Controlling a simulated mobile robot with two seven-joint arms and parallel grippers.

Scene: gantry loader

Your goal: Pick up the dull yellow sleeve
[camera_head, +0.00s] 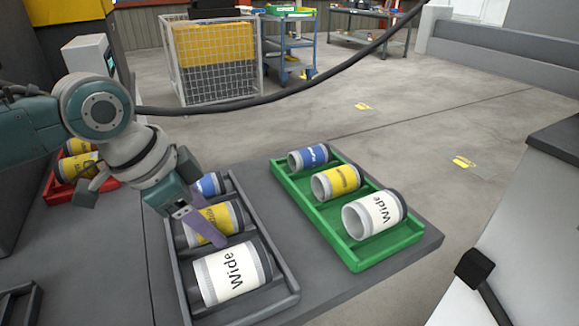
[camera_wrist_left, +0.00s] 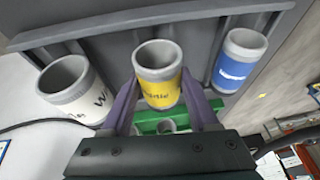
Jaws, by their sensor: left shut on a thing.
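My left gripper (camera_head: 208,228) is shut on a yellow sleeve (camera_head: 226,214) in the middle of the dark grey tray (camera_head: 285,285). In the left wrist view the two purple fingers stand on either side of this yellow sleeve (camera_wrist_left: 158,88), whose pale open end faces the camera. A larger white sleeve marked "Wide" (camera_head: 232,272) lies beside it towards the front, and a smaller blue sleeve (camera_head: 210,184) lies on the far side, partly hidden by the gripper. I cannot tell whether the held sleeve is clear of the tray. My right gripper is not in view.
A green tray (camera_head: 392,252) to the right holds a blue, a yellow (camera_head: 342,180) and a white sleeve. A red tray (camera_head: 107,186) at the left holds yellow sleeves. A black cable (camera_head: 270,98) crosses behind the table. Bare table lies between the grey and green trays.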

